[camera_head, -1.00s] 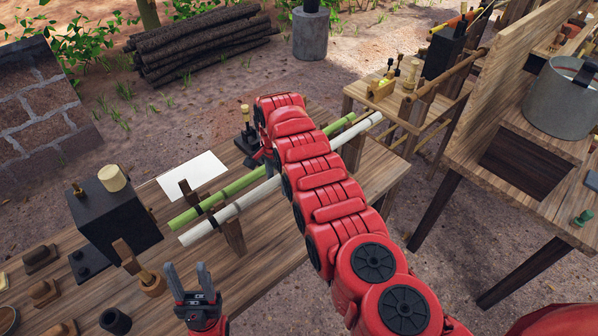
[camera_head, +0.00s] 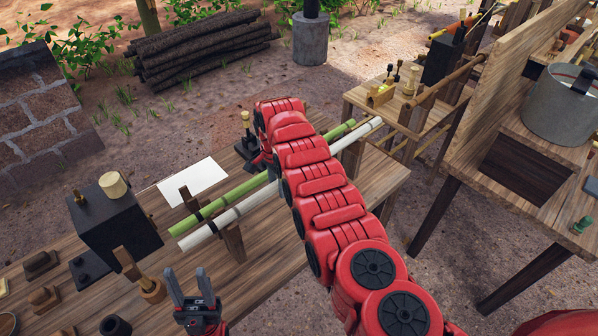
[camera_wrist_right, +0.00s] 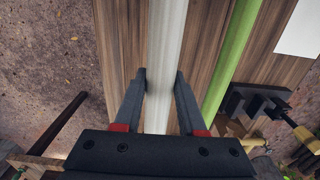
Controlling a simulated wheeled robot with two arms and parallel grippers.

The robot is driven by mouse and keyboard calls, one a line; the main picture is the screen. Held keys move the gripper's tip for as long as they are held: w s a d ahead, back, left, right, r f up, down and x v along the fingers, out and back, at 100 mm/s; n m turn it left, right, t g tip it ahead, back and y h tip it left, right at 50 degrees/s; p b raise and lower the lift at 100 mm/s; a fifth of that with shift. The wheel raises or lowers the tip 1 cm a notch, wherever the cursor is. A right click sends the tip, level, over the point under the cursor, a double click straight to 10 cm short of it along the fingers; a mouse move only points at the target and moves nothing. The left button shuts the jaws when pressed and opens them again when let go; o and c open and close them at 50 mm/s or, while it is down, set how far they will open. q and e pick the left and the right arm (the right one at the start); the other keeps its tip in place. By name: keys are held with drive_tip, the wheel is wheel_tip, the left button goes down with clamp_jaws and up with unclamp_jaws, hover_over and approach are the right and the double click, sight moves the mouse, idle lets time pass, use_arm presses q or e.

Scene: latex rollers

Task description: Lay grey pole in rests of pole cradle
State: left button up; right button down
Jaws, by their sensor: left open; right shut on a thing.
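The pale grey pole (camera_head: 204,234) runs diagonally above the wooden table, next to a parallel green pole (camera_head: 205,213). The pole cradle's wooden posts (camera_head: 235,243) show at the left part of the poles; whether the grey pole touches its rest there I cannot tell. My right arm hides the middle of both poles and my right gripper in the head view. In the right wrist view my right gripper (camera_wrist_right: 160,77) has its fingers on either side of the grey pole (camera_wrist_right: 166,40), shut on it. My left gripper (camera_head: 188,287) is open and empty over the table's front.
A black block (camera_head: 115,222), a white sheet (camera_head: 192,182) and small wooden-handled tools lie around the poles' left end. A dark stand with a brass knob (camera_head: 246,130) is behind. The tabletop (camera_head: 270,255) right of my left gripper is bare.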

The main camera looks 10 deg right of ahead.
wheel_tip(320, 180, up, 2)
drive_tip(key=shift+r+p, duration=0.15)
drive_tip(key=shift+p, duration=0.55)
drive_tip(key=shift+r+p, duration=0.85)
drive_tip(key=shift+r, duration=0.65)
drive_tip(key=shift+f, duration=0.1)
drive_tip(key=shift+b, duration=0.35)
